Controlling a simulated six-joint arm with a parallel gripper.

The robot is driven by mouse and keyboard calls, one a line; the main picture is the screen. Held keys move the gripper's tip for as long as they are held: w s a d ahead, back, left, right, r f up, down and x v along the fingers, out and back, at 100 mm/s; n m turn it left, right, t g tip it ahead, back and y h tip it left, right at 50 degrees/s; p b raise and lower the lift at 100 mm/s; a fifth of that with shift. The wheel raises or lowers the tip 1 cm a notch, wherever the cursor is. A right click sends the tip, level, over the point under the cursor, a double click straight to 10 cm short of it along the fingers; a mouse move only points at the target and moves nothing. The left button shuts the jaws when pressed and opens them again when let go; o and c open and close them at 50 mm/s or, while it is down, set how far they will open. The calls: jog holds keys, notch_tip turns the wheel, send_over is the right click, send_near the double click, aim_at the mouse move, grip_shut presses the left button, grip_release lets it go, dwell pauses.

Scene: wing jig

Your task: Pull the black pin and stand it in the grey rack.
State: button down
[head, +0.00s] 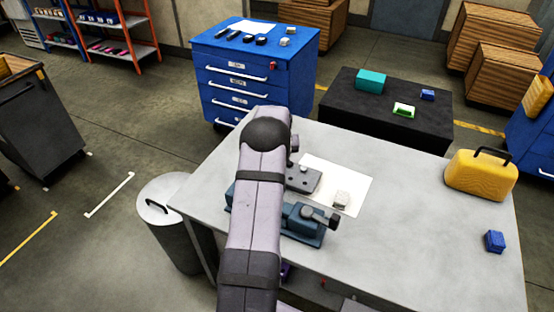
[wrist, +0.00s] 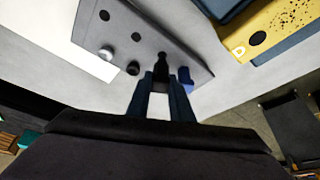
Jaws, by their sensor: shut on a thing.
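In the wrist view my gripper (wrist: 161,77) is shut on the black pin (wrist: 162,61), whose dark upper part shows just beyond the fingertips. The pin is over the grey rack (wrist: 165,38), near the rack's lower edge in the picture. Whether its lower end is in a hole or above the rack cannot be told. The rack has dark round holes and a silver round-headed pin (wrist: 105,53). In the head view the rack (head: 305,181) lies partly on a white sheet, right of my arm; my arm hides my gripper and the black pin there.
A yellow plate (wrist: 285,28) with a hole marked D sits on a dark blue base beside the rack. A small blue piece (wrist: 185,75) is right of my fingers. On the table, a yellow case (head: 482,178) and blue block (head: 495,241) stand at right, with free room between.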

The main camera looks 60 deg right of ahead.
jog(key=shift+f, duration=0.15)
jog(key=shift+f+b, duration=1.05)
jog(key=shift+f, duration=0.2)
jog(key=c, duration=1.5)
grip_release()
jog(key=b+v, duration=0.2)
jog(key=v, duration=0.5)
jog(key=shift+r, duration=0.15)
